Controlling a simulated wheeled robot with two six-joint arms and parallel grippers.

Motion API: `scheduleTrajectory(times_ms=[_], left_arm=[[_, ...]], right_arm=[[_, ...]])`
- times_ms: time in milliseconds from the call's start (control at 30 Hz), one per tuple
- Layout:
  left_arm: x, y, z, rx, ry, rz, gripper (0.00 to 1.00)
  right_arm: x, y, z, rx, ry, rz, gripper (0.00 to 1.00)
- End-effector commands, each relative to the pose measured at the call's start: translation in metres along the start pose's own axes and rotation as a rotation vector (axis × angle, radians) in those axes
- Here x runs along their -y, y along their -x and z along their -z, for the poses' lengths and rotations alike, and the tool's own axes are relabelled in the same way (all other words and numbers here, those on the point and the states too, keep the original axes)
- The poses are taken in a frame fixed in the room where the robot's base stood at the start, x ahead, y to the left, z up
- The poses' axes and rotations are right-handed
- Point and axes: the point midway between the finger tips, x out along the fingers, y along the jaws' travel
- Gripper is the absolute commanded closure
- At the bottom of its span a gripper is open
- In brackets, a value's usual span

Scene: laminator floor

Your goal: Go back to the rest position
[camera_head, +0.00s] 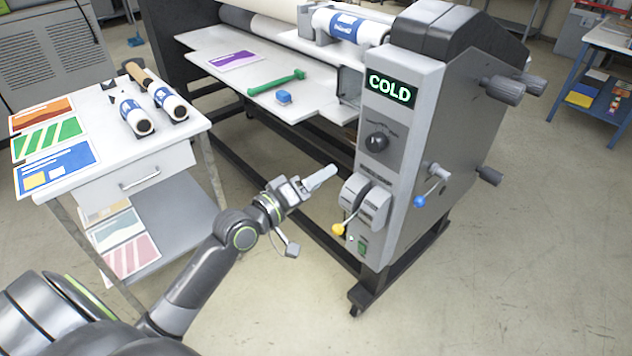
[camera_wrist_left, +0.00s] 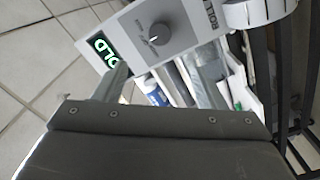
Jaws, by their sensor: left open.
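My left arm reaches in from the lower left in the head view. My left gripper (camera_head: 318,180) is open and empty, in the air in front of the laminator's control column (camera_head: 400,150). It is left of the grey levers and appears apart from them. The column has a lit green COLD display (camera_head: 390,89) and a dark round knob (camera_head: 377,142). In the left wrist view the knob (camera_wrist_left: 160,34) and part of the display (camera_wrist_left: 105,50) show beyond a gripper finger. My right gripper is out of view.
A yellow-tipped lever (camera_head: 339,229) and a blue-tipped crank (camera_head: 419,201) stick out from the column. A white side cart (camera_head: 130,165) with rolls and printed sheets stands at left. Floor at front right is clear.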

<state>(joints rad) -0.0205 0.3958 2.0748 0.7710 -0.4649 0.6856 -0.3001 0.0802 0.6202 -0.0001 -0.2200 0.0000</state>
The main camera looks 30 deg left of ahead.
Motion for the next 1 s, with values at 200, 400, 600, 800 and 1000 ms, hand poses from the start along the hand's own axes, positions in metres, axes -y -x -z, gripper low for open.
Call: scheduleTrajectory(times_ms=[200, 400, 600, 800, 1000], left_arm=[[0.0, 0.0, 0.0, 0.0, 0.0, 0.0, 0.35], [0.0, 0.0, 0.0, 0.0, 0.0, 0.0, 0.35], [0.029, -0.001, -0.006, -0.003, -0.014, 0.057, 0.35], [0.153, 0.011, -0.045, 0.021, -0.097, 0.306, 0.35], [0.283, 0.06, -0.112, 0.13, -0.218, 0.578, 0.35]], right_arm=[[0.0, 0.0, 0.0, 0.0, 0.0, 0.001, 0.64], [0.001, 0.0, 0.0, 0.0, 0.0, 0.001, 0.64], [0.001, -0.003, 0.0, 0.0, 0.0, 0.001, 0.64], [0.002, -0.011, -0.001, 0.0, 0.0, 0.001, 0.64], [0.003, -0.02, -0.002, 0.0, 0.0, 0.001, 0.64]])
